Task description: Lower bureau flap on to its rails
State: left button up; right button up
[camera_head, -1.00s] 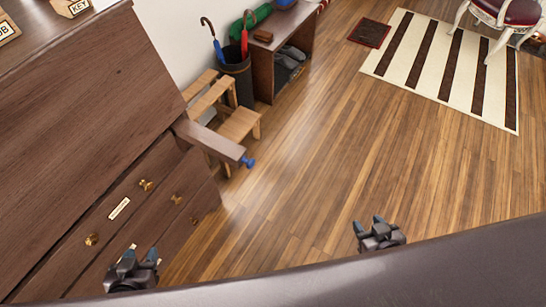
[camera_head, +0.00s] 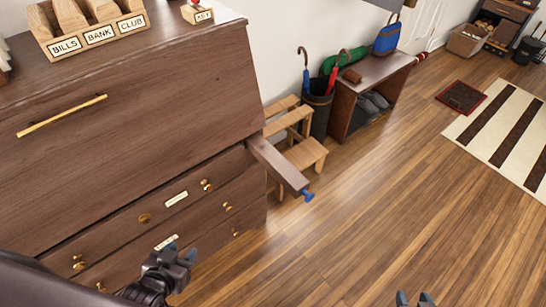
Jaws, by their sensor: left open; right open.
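The bureau flap (camera_head: 150,110) is a dark wood sloping panel at the left, closed up, with a long brass bar handle (camera_head: 62,116) near its top. One support rail (camera_head: 277,167) sticks out below the flap's right end and has a blue knob (camera_head: 308,196) at its tip. No left rail is visible sticking out. My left gripper (camera_head: 181,251) is open and empty in front of the lower drawers. My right gripper (camera_head: 414,300) shows only its fingertips at the bottom edge, open, over the floor.
A wooden organiser (camera_head: 96,37) and a key box (camera_head: 197,13) stand on the bureau top. Drawers (camera_head: 150,222) with brass knobs lie below the flap. A step stool (camera_head: 305,154), umbrella stand (camera_head: 318,110) and shoe bench (camera_head: 372,72) stand behind the rail.

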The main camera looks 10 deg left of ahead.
aim_at(69, 162)
jog(key=u, duration=1.55)
